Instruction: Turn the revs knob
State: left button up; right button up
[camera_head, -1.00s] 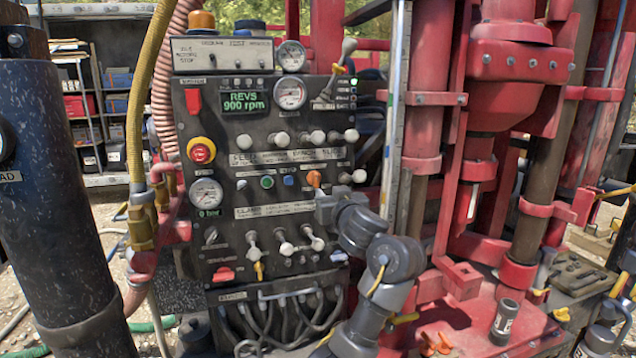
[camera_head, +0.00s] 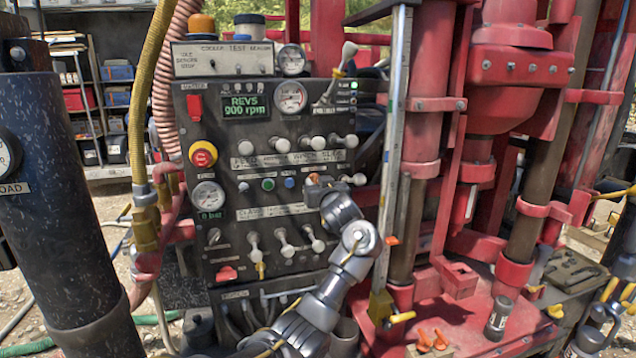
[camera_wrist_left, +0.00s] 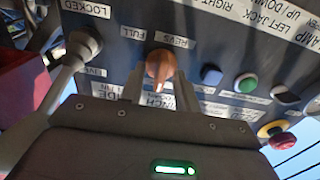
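The revs knob (camera_wrist_left: 160,66) is orange and pointed. It sits on the dark panel under upside-down REVS and FULL labels in the left wrist view. In the head view the knob (camera_head: 313,179) shows only in part, just above my left gripper (camera_head: 318,191). In the wrist view the fingers of my left gripper (camera_wrist_left: 159,92) stand one on each side of the knob, with small gaps showing. Whether the tips touch it is hard to see. The panel display (camera_head: 244,106) reads REVS 900 rpm. My right gripper is not in view.
A row of white-knobbed levers (camera_head: 283,146) is above the knob, and more levers (camera_head: 285,243) are below. A green button (camera_wrist_left: 246,83) and a red emergency button (camera_wrist_left: 282,140) are nearby in the wrist view. The red drill mast (camera_head: 426,130) stands close to the right.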

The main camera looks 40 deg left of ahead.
pick_arm(q)
jog(key=shift+c, duration=0.3)
grip_shut()
jog(key=shift+m, duration=0.3)
jog(key=shift+w+d+f+m, duration=0.1)
jog(key=shift+m, duration=3.85)
jog(key=shift+w+f+m, duration=0.1)
jog(key=shift+m, duration=3.85)
jog(key=shift+o, duration=0.3)
grip_release()
